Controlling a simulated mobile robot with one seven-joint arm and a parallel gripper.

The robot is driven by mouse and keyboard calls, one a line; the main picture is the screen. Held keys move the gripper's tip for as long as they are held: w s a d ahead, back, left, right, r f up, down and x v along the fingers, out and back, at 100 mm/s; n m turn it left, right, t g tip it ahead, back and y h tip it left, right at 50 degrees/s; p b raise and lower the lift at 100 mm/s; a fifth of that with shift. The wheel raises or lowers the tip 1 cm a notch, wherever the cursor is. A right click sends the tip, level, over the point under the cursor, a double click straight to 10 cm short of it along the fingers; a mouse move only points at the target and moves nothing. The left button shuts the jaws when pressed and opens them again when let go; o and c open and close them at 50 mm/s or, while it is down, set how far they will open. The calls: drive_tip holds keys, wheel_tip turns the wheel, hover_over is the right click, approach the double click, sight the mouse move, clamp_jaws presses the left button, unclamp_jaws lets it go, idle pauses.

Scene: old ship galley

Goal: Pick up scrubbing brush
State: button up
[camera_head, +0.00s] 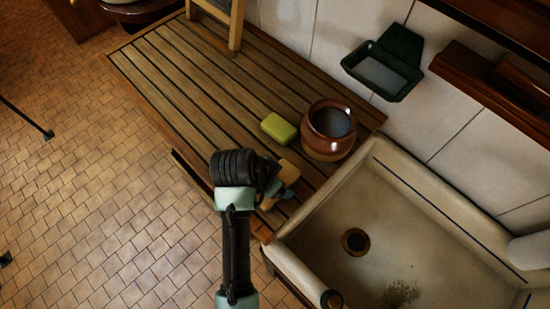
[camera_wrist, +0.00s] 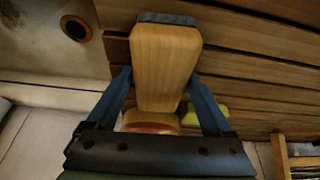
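The scrubbing brush has a pale wooden body (camera_wrist: 165,65) with a dark grey strip at its far end. In the wrist view it lies lengthwise between the two blue fingers of my gripper (camera_wrist: 161,77). The fingers meet its two sides with no visible gap, and its body partly hides their tips. In the head view the brush (camera_head: 289,171) shows only in part beside my gripper (camera_head: 281,191), over the slatted wooden counter (camera_head: 190,75) near the sink. My wrist hides part of it there. I cannot tell whether it touches the slats.
A brown pot (camera_head: 329,131) and a green-yellow soap block (camera_head: 279,128) stand close behind the brush. The stone sink (camera_head: 375,190) lies to the right. A dark green holder (camera_head: 385,65) hangs on the wall. The counter's far left is mostly clear.

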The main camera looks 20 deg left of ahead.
drive_tip(key=c, duration=1.2)
drive_tip(key=shift+o, duration=0.2)
drive_tip(key=shift+r, duration=0.15)
wheel_tip(320, 180, up, 10)
drive_tip(key=shift+r+b, duration=0.2)
drive_tip(key=shift+b, duration=0.75)
drive_tip(key=o, duration=0.9)
drive_tip(key=c, duration=1)
